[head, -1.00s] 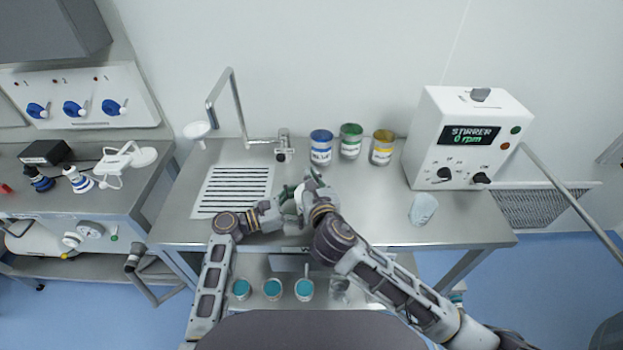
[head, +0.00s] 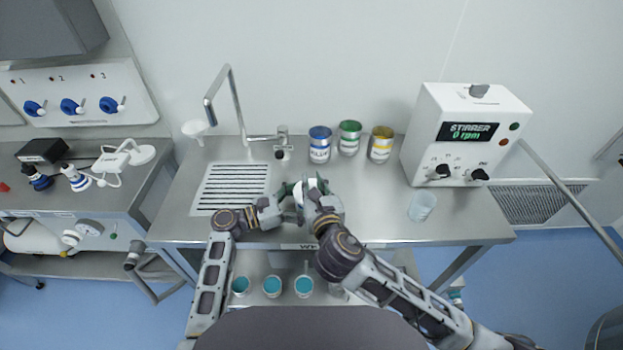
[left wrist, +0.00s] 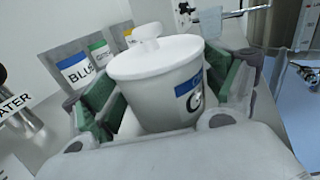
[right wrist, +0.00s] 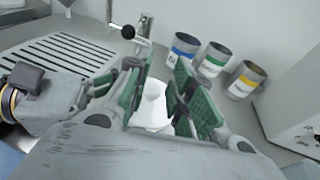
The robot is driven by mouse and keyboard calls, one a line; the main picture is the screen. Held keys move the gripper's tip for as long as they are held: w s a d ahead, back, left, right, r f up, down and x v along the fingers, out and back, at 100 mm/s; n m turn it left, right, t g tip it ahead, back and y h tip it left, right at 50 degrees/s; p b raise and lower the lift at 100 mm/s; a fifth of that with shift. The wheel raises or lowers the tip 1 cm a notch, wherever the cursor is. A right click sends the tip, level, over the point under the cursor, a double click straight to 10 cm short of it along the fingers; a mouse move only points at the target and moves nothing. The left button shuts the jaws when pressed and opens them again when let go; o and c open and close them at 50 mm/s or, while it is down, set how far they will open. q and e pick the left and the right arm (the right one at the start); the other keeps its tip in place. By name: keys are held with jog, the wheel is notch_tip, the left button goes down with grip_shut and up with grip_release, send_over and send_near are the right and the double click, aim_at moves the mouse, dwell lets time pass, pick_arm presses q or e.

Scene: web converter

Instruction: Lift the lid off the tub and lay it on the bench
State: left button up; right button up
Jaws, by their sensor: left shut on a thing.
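The white tub (left wrist: 165,100), with a blue mark on its side, stands between the green pads of my left gripper (left wrist: 165,105), which is shut on it. The round white lid (left wrist: 180,55) sits on the tub, its knob pointing up. In the head view my left gripper (head: 283,203) and right gripper (head: 312,188) are close together over the front middle of the bench (head: 380,215), and they largely hide the tub. In the right wrist view the white lid knob (right wrist: 153,92) shows between the spread fingers of my right gripper (right wrist: 158,92), which looks open and empty above it.
Blue (head: 320,146), green (head: 350,139) and yellow (head: 381,146) labelled cans stand at the back of the bench. A slotted drain (head: 232,187) lies left. A clear beaker (head: 421,206) and a stirrer box (head: 465,135) are at the right. Bare bench lies between.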

jog(key=v, duration=0.7)
jog(key=shift+s, duration=0.4)
jog(key=shift+d+r, duration=0.1)
pick_arm(q)
jog(key=o, duration=1.3)
jog(key=shift+v, duration=6.05)
